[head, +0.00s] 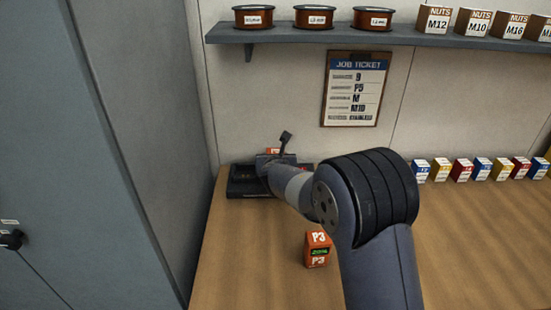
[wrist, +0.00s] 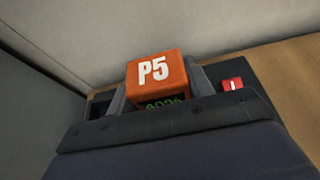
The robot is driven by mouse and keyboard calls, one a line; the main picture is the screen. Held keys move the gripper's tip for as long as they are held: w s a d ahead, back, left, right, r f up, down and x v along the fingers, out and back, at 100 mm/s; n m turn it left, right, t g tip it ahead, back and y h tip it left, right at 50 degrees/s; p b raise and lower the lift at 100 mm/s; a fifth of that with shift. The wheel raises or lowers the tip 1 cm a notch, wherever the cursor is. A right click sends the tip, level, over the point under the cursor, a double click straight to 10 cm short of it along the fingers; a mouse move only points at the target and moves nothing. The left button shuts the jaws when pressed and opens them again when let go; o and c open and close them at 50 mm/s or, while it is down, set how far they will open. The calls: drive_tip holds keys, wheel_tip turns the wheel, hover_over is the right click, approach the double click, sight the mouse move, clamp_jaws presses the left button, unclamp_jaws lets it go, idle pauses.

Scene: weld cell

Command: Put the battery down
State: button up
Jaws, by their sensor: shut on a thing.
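An orange battery marked P5 (wrist: 153,72) is held between the two fingers of my gripper (wrist: 158,88) in the wrist view. A small orange patch of it seems to show above my wrist in the head view (head: 272,151). My gripper is over a black tray-like unit (head: 240,190) at the back left of the bench; this unit also shows behind the battery in the wrist view (wrist: 240,77). My arm hides much of the unit, and I cannot tell whether the battery touches it. Another orange battery, marked P3 (head: 318,250), stands on the bench.
A grey cabinet (head: 80,170) stands close on the left. Several small coloured boxes (head: 461,170) line the bench's back right. The bench front (head: 250,270) is mostly clear.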

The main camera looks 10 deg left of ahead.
drive_tip(key=o, duration=1.2)
drive_tip(key=shift+f, duration=0.1)
drive_tip(key=shift+r, duration=0.2)
drive_tip(key=b+v, duration=0.1)
drive_tip(key=v, duration=1.1)
drive_tip(key=shift+f, duration=0.15)
